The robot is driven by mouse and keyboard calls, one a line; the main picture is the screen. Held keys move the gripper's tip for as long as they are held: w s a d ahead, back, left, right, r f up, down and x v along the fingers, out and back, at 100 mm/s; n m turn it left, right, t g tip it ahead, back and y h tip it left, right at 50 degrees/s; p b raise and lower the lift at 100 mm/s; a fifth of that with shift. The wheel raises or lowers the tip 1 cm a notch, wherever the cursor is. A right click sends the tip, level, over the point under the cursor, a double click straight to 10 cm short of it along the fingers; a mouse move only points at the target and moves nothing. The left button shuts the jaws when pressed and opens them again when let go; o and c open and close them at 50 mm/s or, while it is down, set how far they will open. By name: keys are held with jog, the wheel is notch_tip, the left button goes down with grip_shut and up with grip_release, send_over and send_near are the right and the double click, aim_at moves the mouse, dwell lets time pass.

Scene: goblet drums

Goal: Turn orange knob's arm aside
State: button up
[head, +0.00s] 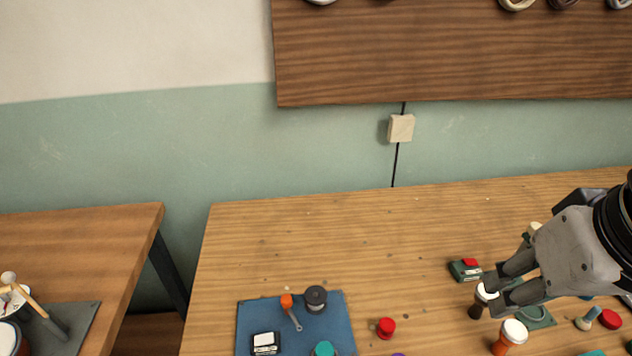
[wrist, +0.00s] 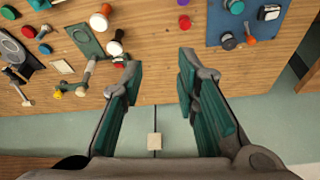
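The orange knob (head: 286,301) sits near the back edge of a blue mat (head: 250,317) in the head view. Its thin grey arm (head: 295,320) slants from the knob toward the front right. My gripper (head: 492,296) is well to the right of the mat in the head view. The wrist view shows my gripper (wrist: 160,62) with its teal-lined fingers wide apart and nothing between them.
A dark spool-like knob (head: 316,297) stands beside the orange knob. A teal knob (head: 324,349) and a black-and-white box (head: 265,342) are also on the mat. A red knob (head: 386,327) stands right of it. Goblet-shaped pieces (head: 510,336) crowd near my gripper. The table's back is clear.

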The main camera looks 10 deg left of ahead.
jog(key=w+a+f+n+g, duration=0.1)
jog(key=w+a+n, duration=0.3)
jog(key=w+a, duration=0.15)
jog(key=n+g+b, duration=0.3)
jog(key=n, duration=1)
send_over(287, 298)
notch_tip(287, 298, down, 16)
jog(key=shift+m, duration=0.3)
notch_tip(287, 298, down, 12)
jog(key=shift+f+b, duration=0.2)
jog(key=shift+b, duration=0.25)
jog(key=shift+c, duration=0.2)
grip_shut()
